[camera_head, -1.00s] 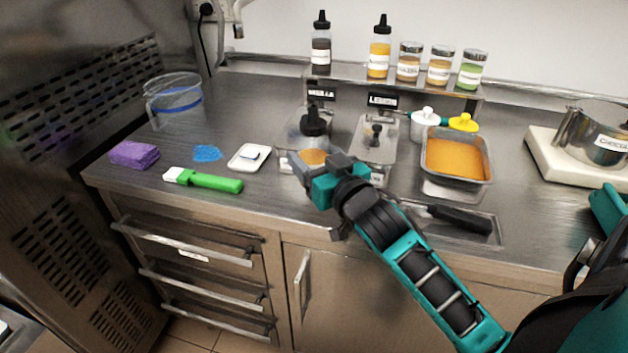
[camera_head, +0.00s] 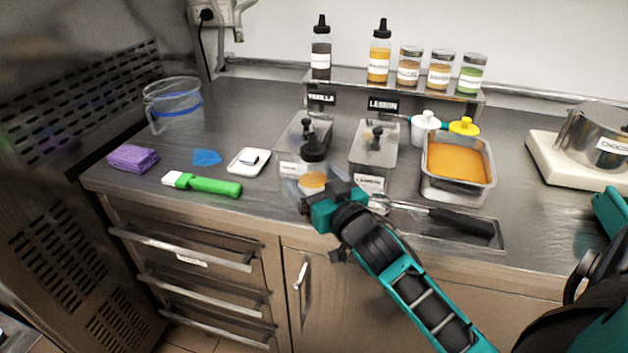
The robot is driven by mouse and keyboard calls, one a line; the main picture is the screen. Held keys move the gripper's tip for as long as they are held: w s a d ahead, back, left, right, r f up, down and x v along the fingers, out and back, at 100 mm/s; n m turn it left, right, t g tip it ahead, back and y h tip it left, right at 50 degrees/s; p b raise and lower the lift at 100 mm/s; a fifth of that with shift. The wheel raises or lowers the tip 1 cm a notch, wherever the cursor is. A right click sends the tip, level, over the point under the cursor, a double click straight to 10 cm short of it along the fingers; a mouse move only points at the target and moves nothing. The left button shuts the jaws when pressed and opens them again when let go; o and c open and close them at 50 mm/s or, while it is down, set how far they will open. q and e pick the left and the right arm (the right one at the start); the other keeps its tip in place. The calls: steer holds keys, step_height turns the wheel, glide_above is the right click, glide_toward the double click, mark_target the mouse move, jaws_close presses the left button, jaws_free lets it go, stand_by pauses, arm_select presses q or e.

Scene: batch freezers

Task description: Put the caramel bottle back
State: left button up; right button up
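My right gripper (camera_head: 322,192) is shut on a clear squeeze bottle with a black nozzle cap (camera_head: 313,147) and a little amber content (camera_head: 312,181), which I take as the caramel bottle; no label is readable on it. The bottle is over the front part of the counter, in front of the vanilla pan, and the fingers partly hide it. I cannot tell if its base touches anything. On the back shelf (camera_head: 345,78) stand a dark-filled bottle (camera_head: 321,55) and a yellow-filled bottle (camera_head: 379,60), both black-capped. My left gripper is out of view.
Several labelled jars (camera_head: 440,70) fill the shelf's right part. A green-handled brush (camera_head: 212,186), purple cloth (camera_head: 133,158) and clear jug (camera_head: 155,115) are left.

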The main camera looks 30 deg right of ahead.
steer(key=shift+r, duration=0.15)
steer(key=s, duration=1.2)
steer(key=shift+a, duration=0.4)
